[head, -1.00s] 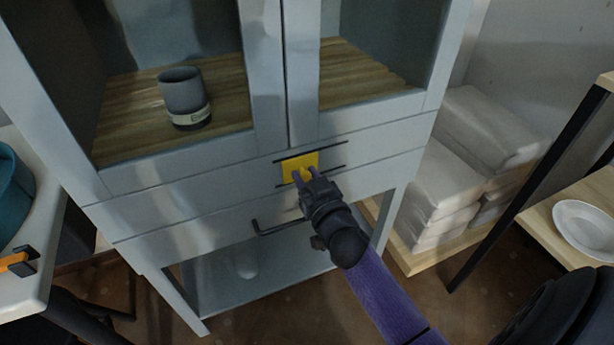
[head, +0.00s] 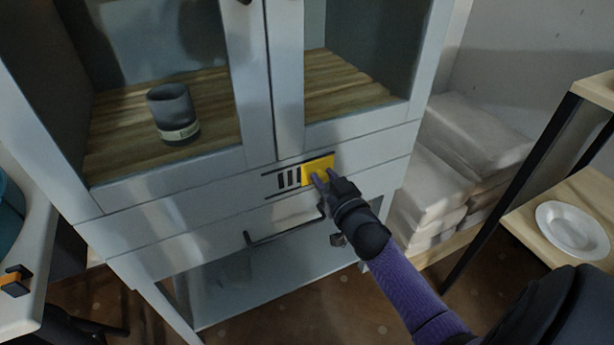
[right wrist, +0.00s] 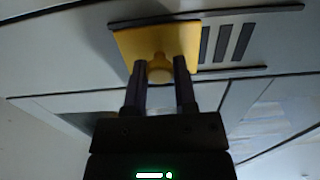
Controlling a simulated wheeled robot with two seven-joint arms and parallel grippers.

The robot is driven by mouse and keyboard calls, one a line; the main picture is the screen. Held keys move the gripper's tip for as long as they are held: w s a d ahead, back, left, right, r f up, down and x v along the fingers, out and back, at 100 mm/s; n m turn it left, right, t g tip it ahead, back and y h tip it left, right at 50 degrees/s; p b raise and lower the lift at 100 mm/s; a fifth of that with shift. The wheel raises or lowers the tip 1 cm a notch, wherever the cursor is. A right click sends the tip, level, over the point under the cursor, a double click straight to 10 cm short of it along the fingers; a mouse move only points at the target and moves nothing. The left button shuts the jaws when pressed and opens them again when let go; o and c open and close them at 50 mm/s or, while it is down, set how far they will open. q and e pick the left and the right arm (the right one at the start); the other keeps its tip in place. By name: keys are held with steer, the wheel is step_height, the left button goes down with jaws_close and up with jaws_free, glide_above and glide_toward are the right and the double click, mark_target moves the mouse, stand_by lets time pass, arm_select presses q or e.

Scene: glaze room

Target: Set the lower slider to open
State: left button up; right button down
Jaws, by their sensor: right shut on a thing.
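The slider is a yellow plate (head: 318,165) with a round knob, on dark rails across the cabinet's front below the glass doors. It sits at the right part of its rails, and dark vertical slots (head: 288,180) show bare to its left. My right gripper (head: 318,180) is at the plate from the lower right. In the right wrist view, the two fingers of the gripper (right wrist: 160,75) are shut on the yellow knob in front of the plate (right wrist: 130,45), and the slots (right wrist: 225,43) lie to the right. No second slider is visible. My left gripper is not in view.
A dark bar handle (head: 285,232) sits below the slider. A grey cup (head: 173,112) stands inside the cabinet. Stacked pale bags (head: 440,185) are at the right, beside a shelf with a white bowl (head: 572,229). An orange and black object (head: 15,281) lies at the left edge.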

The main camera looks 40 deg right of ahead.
steer(key=shift+d, duration=0.15)
steer(key=c, duration=0.6)
jaws_free()
steer(key=shift+s+d, duration=0.1)
steer(key=shift+c, duration=0.2)
steer(key=shift+o, duration=1)
steer(key=shift+s, duration=0.25)
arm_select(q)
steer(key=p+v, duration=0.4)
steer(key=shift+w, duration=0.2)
arm_select(e)
steer(key=v, duration=0.9)
steer(key=shift+s, duration=0.2)
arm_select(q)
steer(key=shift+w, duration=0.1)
